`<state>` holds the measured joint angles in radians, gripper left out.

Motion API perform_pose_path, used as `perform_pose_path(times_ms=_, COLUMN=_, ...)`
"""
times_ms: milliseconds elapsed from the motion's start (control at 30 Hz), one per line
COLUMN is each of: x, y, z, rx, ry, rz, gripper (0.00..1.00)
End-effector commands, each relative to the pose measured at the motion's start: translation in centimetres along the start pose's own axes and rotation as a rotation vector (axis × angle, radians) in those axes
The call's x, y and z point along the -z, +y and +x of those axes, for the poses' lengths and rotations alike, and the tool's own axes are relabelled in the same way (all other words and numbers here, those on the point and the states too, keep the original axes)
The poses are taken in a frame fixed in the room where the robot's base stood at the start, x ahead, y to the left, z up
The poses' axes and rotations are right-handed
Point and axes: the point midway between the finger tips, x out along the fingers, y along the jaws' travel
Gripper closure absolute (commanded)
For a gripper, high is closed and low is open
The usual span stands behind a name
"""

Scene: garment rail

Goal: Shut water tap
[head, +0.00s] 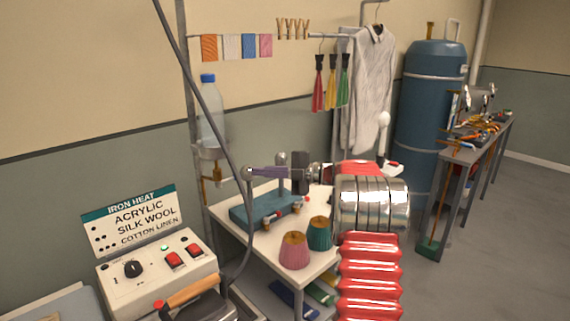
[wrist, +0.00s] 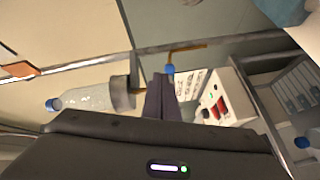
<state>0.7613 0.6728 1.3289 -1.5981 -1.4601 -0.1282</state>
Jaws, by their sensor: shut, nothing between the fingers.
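The brass water tap (head: 217,176) hangs under a holder (head: 211,153) on the upright pole in the head view. A clear bottle (head: 211,118) with a blue cap stands upside-up in that holder. In the wrist view the bottle (wrist: 88,99) lies sideways at left, with its holder (wrist: 122,92) beside it. Brass tap parts (wrist: 187,48) and a small blue piece (wrist: 170,69) show just past the fingertips. My gripper (head: 252,172) is shut and empty, pointing left, to the right of the tap. Its purple fingers (wrist: 160,80) partly hide the tap in the wrist view; contact cannot be told.
A grey cord (head: 205,85) runs down between the tap and my gripper. The iron control box (head: 160,272) is at front left. A small table below holds a teal box (head: 258,211) and pink (head: 294,251) and green (head: 319,234) cones.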

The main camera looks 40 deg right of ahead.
Motion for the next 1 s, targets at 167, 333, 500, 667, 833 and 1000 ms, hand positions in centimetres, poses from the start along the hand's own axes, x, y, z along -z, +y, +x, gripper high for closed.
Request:
perform_pose_path(times_ms=167, x=-1.4, y=0.3, z=-0.9, rx=0.001, ry=0.002, rz=0.000, gripper=1.00)
perform_pose_path(times_ms=333, x=-2.8, y=0.8, z=-2.0, rx=0.001, ry=0.003, rz=0.000, gripper=1.00)
perform_pose_path(times_ms=500, x=-4.2, y=1.3, z=-3.0, rx=0.002, ry=0.005, rz=0.001, gripper=1.00)
perform_pose_path(times_ms=667, x=-5.5, y=1.7, z=-4.0, rx=0.003, ry=0.005, rz=0.000, gripper=1.00)
perform_pose_path(times_ms=833, x=-6.4, y=2.1, z=-4.7, rx=0.002, ry=0.007, rz=0.000, gripper=1.00)
perform_pose_path(times_ms=1000, x=-6.9, y=2.3, z=-5.1, rx=0.003, ry=0.007, rz=0.001, gripper=1.00)
